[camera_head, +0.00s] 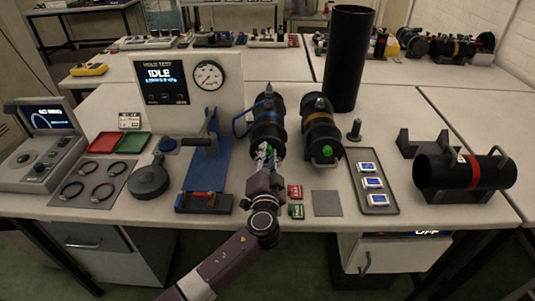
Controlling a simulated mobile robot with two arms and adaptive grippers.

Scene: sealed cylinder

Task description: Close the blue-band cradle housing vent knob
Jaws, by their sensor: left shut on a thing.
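The blue-band housing (268,133) is a black cylinder lying on the table, its front end toward me, with a blue band and a blue handle at its left. My left gripper (267,157) is at this front end, shut on the vent knob (271,156). Only a small green bit of the knob shows between the fingers, so its turned position cannot be told. My right gripper is not in view.
An orange-band housing (320,134) with a green knob (327,150) stands close at the right. A red-band cylinder (440,170) rests on a cradle farther right. A blue stand (207,165) is at the left. Small red (295,191) and green blocks (296,211) lie beside my wrist.

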